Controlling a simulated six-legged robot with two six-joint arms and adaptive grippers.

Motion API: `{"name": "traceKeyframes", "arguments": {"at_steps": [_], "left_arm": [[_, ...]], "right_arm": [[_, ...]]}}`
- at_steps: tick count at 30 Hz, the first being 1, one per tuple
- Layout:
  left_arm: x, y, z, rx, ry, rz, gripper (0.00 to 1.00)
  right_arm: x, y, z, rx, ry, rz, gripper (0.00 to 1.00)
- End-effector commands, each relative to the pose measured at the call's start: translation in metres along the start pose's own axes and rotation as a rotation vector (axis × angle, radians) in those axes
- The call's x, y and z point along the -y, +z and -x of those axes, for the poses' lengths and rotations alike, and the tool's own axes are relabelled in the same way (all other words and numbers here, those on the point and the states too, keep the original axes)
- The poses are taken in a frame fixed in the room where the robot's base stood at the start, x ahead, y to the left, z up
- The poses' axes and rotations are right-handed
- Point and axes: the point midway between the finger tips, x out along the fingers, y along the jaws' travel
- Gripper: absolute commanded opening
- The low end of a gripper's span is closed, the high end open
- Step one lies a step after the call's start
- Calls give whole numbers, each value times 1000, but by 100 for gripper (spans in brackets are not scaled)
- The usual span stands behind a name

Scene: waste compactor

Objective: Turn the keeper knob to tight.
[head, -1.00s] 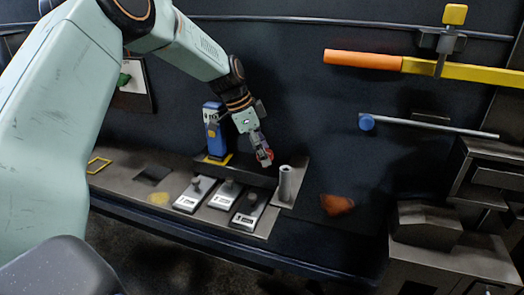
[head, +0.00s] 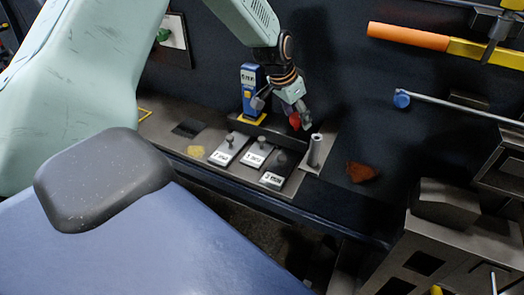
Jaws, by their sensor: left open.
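My left gripper (head: 284,110) hangs open over the back of the grey ledge, beside the blue device. A small red part (head: 294,121) shows close to its right finger; I cannot tell whether they touch. Three labelled plates with small upright knobs stand on the ledge: a left plate (head: 229,149), a middle plate (head: 257,156) and a right plate (head: 279,170). The labels are too small to read, and I cannot tell which part is the keeper knob or how it is set. My right gripper is not in view.
A blue device (head: 250,88) on a yellow base stands behind the plates. An upright grey cylinder (head: 315,150) stands right of them. An orange-handled yellow bar (head: 410,36) and a blue-ended rod (head: 402,99) are on the wall. Grey box-like machinery (head: 447,204) stands at the right.

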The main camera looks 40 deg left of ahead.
Motion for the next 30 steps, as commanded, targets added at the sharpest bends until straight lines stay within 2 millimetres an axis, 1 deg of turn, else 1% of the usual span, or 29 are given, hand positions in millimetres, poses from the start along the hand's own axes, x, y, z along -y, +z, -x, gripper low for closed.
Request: {"name": "traceKeyframes", "arguments": {"at_steps": [1,6,14,24,30], "left_arm": [[-1,-1,3,3,-10,22,63],[-1,-1,3,2,-45,107,63],[-2,0,1,1,-89,213,63],[-3,0,-1,0,-139,335,63],[-3,0,-2,0,-172,412,63]], "right_arm": [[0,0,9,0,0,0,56],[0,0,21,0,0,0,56],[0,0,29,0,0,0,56],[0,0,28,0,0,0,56],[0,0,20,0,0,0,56]]}}
